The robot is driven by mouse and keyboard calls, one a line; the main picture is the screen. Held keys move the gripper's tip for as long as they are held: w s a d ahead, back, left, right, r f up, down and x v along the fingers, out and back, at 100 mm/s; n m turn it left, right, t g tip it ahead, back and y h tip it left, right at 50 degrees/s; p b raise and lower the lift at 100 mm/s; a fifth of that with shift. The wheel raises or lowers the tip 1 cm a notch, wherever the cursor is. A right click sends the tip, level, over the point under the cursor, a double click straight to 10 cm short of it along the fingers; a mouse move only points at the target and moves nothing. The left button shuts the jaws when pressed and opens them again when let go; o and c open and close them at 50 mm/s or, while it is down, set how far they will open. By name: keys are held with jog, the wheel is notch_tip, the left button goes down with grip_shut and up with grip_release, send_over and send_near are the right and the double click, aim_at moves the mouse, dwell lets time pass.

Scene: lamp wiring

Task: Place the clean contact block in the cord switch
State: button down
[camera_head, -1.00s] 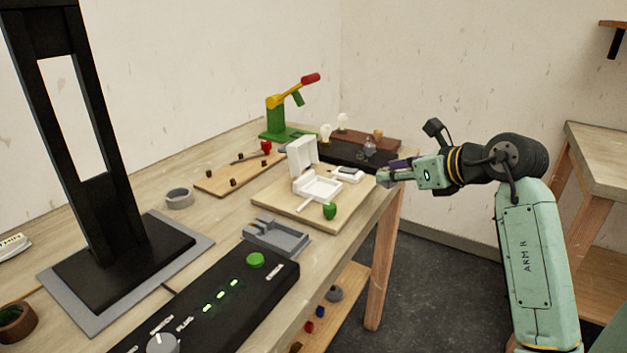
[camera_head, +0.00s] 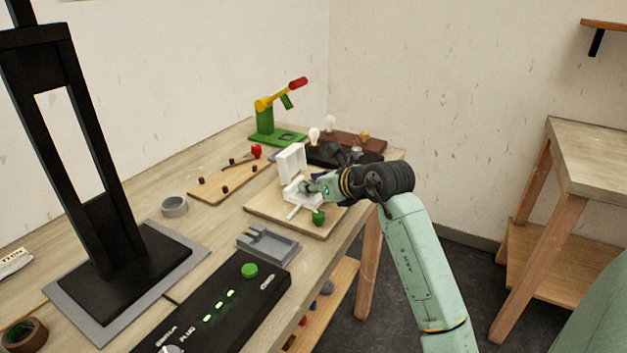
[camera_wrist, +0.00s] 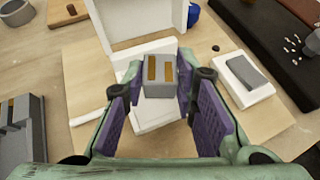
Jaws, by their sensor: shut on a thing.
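My gripper (camera_wrist: 160,92) is shut on a grey contact block (camera_wrist: 160,88) with two copper-coloured strips on top. The cord switch, a white open case (camera_wrist: 138,20) with a raised lid, lies under and behind the block in the wrist view. In the head view the raised lid (camera_head: 291,161) stands upright behind my gripper (camera_head: 308,187). The block is over the white base; I cannot tell whether it touches it.
The switch rests on a wooden board (camera_head: 262,207) with a green knob (camera_head: 319,217) at its front. A small white piece with a grey top (camera_wrist: 245,78) lies to the right in the wrist view. A grey tray (camera_head: 268,246) stands nearer on the bench.

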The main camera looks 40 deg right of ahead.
jog(key=shift+f, duration=0.25)
jog(key=shift+f+b, duration=0.25)
jog(key=shift+b, duration=0.15)
jog(key=c, duration=1.6)
grip_release()
jog(key=shift+r, duration=0.1)
jog(key=shift+r+p, duration=0.2)
jog(key=shift+p, duration=0.15)
jog(key=b+v, duration=0.3)
jog(key=v, duration=0.9)
jog(key=shift+b, duration=0.3)
